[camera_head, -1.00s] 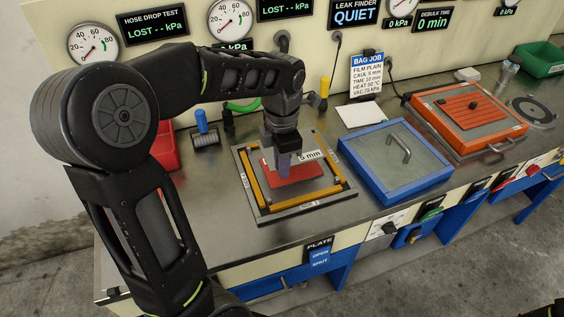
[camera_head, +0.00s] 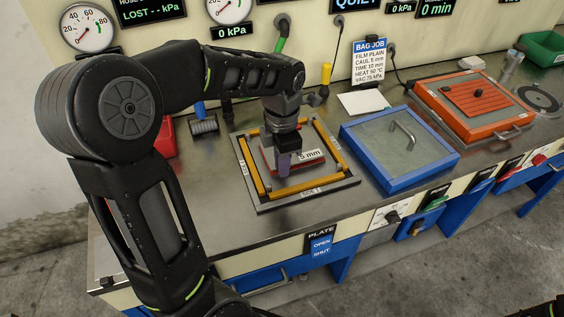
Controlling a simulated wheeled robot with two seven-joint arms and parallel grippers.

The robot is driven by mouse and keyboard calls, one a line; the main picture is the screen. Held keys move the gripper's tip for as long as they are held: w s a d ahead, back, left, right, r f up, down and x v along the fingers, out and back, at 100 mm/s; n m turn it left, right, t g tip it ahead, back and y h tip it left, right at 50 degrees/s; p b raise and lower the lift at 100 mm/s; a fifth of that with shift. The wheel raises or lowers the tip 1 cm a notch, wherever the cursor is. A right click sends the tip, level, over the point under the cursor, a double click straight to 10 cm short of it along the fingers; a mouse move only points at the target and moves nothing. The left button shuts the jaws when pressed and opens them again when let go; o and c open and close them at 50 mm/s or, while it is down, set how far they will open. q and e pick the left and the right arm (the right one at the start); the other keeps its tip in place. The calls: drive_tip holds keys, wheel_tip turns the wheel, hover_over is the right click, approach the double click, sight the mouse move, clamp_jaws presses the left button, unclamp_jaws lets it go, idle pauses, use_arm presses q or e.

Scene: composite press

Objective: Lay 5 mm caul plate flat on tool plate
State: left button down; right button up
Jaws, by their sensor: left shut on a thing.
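The grey caul plate (camera_head: 312,164), with a white "5 mm" label, is at the middle of the tool plate (camera_head: 330,192), inside its yellow border strips. A thin red edge shows along its sides. It looks about level and very low, but I cannot tell whether its whole underside touches. My left gripper (camera_head: 283,172) points down from above and is shut on the caul plate near its middle. The gripper hides part of the plate. My right gripper is not in view.
A blue-framed lid with a handle (camera_head: 378,185) lies just right of the tool plate. An orange press box (camera_head: 440,118) stands further right. A white sheet (camera_head: 362,104) and a bag job card (camera_head: 368,64) are behind. A red bin (camera_head: 164,138) stands at left.

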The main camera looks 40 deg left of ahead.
use_arm(q)
drive_tip(key=shift+f, duration=0.2)
idle(0.5)
drive_tip(key=shift+f+b, duration=0.3)
drive_tip(key=shift+b, duration=0.05)
drive_tip(key=shift+f, duration=0.15)
idle(0.6)
drive_tip(key=c, duration=1.3)
unclamp_jaws()
wheel_tip(320, 180, up, 8)
drive_tip(key=shift+f, duration=0.1)
drive_tip(key=shift+d, duration=0.1)
